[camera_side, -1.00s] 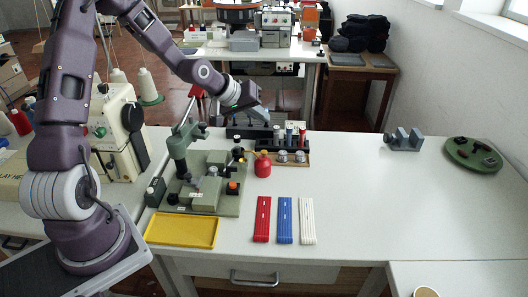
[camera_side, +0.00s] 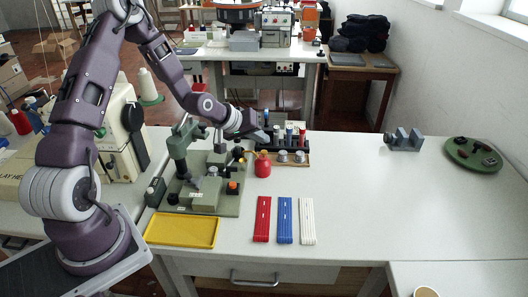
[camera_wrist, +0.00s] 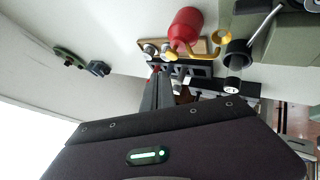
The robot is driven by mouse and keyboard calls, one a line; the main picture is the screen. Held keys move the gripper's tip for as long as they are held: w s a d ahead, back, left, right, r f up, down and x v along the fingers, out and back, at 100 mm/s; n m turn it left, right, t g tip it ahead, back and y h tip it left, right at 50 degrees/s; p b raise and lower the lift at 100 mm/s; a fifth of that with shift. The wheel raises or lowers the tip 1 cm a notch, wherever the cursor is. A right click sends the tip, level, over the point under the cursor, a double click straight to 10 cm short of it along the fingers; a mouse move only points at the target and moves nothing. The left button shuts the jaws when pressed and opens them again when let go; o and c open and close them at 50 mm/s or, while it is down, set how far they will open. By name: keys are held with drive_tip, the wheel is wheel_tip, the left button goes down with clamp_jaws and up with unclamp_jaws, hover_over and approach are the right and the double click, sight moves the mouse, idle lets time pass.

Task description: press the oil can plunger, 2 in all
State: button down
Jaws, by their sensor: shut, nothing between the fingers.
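The red oil can (camera_side: 263,166) stands upright on the white table beside the green buttonhole machine, with a yellow spout at its top. In the wrist view the oil can (camera_wrist: 186,27) is at the top, its yellow parts toward my fingers. My gripper (camera_side: 267,138) is shut and empty, just above the top of the can in the side view. In the wrist view my closed fingers (camera_wrist: 156,78) point up the picture, near the can's top.
The green machine (camera_side: 232,207) stands left of the can. Behind the can are a rack of spools (camera_side: 289,134) and a wooden tray with metal bobbins (camera_side: 304,160). Red (camera_side: 262,219), blue and white strips and a yellow tray (camera_side: 182,245) lie in front. The table's right side is mostly clear.

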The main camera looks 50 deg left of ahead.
drive_tip(key=shift+f, duration=0.65)
drive_tip(key=shift+f, duration=0.1)
idle(1.5)
drive_tip(key=shift+f, duration=0.35)
drive_tip(key=shift+f, duration=0.7)
idle(0.6)
drive_tip(key=shift+r, duration=1.15)
drive_tip(key=shift+r, duration=2.5)
idle(0.4)
